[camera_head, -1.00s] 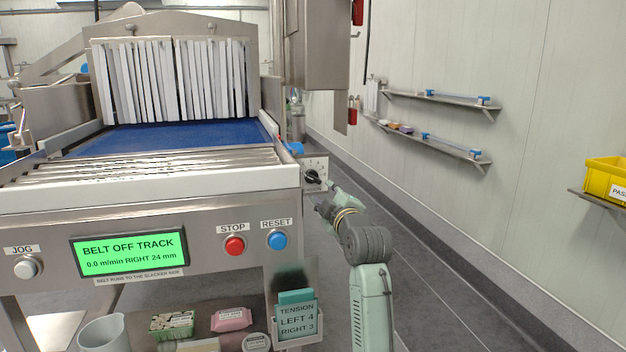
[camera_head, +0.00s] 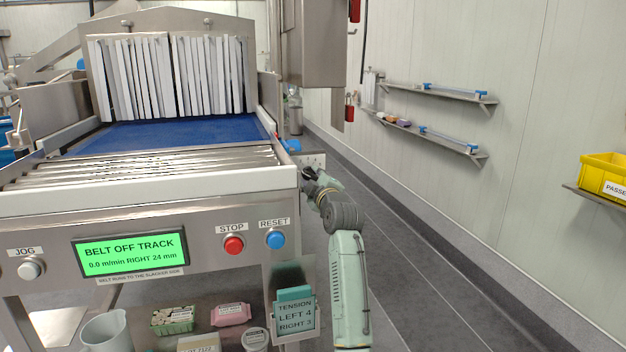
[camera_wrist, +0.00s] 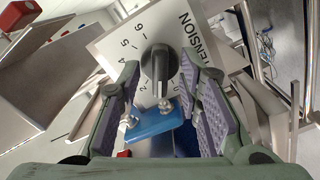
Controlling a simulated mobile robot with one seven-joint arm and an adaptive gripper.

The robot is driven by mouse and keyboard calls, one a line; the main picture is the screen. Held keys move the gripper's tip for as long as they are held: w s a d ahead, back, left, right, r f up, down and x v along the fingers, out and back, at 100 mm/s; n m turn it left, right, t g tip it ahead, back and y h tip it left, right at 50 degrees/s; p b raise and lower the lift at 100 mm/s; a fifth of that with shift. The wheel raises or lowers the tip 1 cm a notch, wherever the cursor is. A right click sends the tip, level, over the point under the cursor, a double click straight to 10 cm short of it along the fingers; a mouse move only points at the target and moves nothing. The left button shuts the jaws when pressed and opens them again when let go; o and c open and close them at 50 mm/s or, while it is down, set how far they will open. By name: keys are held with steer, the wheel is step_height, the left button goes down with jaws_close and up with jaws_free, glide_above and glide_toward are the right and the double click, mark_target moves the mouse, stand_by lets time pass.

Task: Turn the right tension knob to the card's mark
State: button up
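The black tension knob (camera_wrist: 158,65) sits on a pale plate (camera_wrist: 112,45) printed "TENSION" with a ring of numbers, in the wrist view. I cannot tell its exact setting. My gripper (camera_wrist: 160,72) is open, a finger on either side of the knob; I cannot tell if they touch it. In the head view my gripper (camera_head: 313,182) is at the machine's right side and covers most of the knob. The card (camera_head: 295,314) on the front right leg reads "TENSION LEFT 4 RIGHT 3". The green display (camera_head: 130,252) reads "BELT OFF TRACK, 0.0 m/min RIGHT 24 mm".
A blue part with bolts (camera_wrist: 155,122) shows between my fingers in the wrist view. The red STOP button (camera_head: 233,245) and blue RESET button (camera_head: 276,240) are on the front panel. Wall shelves (camera_head: 440,93) and a yellow bin (camera_head: 604,176) are at right. The floor aisle is clear.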

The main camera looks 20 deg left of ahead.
jaws_close()
steer(key=shift+m, duration=0.4)
steer(key=m+p, duration=0.1)
steer(key=m, duration=0.4)
steer(key=shift+p, duration=0.35)
steer(key=m+p, duration=0.1)
steer(key=m, duration=0.5)
steer(key=shift+p, duration=0.4)
jaws_free()
stand_by(0.4)
